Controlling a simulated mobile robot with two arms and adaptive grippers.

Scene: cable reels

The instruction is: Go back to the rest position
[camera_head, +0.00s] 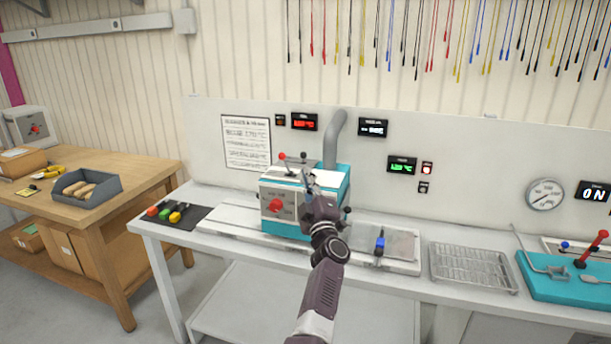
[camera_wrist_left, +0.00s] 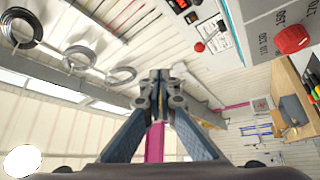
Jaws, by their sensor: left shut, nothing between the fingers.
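My left gripper (camera_head: 308,178) is in front of a white and teal machine (camera_head: 284,228) with a red knob, on the white workbench. It points up and away, and its fingers are shut with nothing between them. In the left wrist view the two fingertips of this gripper (camera_wrist_left: 161,80) meet, and the machine's red knob (camera_wrist_left: 291,39) is at the upper right. The gripper hides part of the machine's front right side. I cannot tell whether it touches the machine. My right gripper is not in view.
A grey pipe (camera_head: 335,138) rises behind the machine. A wooden table (camera_head: 120,170) stands farther left.

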